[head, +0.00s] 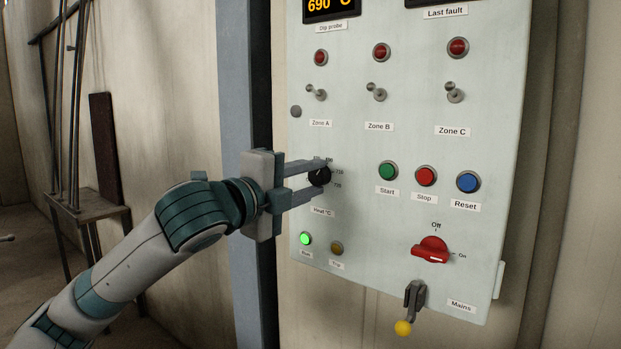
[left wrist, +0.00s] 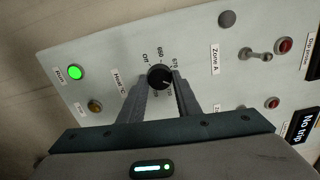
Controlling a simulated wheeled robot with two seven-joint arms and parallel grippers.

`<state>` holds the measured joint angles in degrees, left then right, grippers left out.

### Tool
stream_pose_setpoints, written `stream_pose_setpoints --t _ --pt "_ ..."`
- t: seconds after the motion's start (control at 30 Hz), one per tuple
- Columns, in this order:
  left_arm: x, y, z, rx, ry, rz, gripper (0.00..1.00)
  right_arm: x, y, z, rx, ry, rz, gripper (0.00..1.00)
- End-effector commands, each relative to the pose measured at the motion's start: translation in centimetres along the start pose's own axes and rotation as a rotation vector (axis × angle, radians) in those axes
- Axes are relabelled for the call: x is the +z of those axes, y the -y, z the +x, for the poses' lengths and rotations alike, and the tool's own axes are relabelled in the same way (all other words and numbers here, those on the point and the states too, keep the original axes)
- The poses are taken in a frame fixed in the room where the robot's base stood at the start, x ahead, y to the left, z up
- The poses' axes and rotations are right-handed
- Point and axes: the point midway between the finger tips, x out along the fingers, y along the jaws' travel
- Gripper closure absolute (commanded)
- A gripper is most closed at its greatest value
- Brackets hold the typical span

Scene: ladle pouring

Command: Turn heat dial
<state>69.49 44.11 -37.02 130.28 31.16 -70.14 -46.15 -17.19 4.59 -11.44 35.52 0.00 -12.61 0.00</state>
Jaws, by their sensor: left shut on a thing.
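The heat dial (head: 320,175) is a round black knob on the pale control panel, with temperature marks around it and a "Heat °C" label below. My left gripper (head: 315,179) reaches in from the left and is shut on the dial, one finger above and one below it in the head view. In the left wrist view the dial (left wrist: 159,77) sits between the two fingertips (left wrist: 160,84), with a white pointer line on its face. Parts of the dial's scale are hidden by the fingers. My right gripper is in neither view.
The green Start button (head: 388,171), red Stop button (head: 426,176) and blue Reset button (head: 468,182) are right of the dial. A lit green Run lamp (head: 306,239) is below. The red mains switch (head: 431,250) is lower right. Zone toggles (head: 317,93) are above.

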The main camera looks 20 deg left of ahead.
Motion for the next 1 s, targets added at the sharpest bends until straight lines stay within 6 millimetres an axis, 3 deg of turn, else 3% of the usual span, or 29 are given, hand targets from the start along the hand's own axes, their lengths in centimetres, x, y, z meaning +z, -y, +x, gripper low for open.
stream_pose_setpoints --t 0.3,0.83,0.87,0.9,1.0 --pt "0.06 0.04 0.00 0.000 0.001 -0.159 0.92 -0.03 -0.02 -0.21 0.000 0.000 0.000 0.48" --pt "0.07 0.05 -0.01 0.000 0.001 -0.190 0.92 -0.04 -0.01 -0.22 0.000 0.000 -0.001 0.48" --pt "0.07 0.04 -0.01 0.000 0.001 -0.190 0.65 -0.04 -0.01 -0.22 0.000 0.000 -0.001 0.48" --pt "0.07 0.05 -0.01 0.000 0.001 -0.190 0.56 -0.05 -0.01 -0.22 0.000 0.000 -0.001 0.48" --pt "0.06 0.04 -0.01 0.000 0.001 -0.189 0.51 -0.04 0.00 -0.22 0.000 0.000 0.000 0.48"
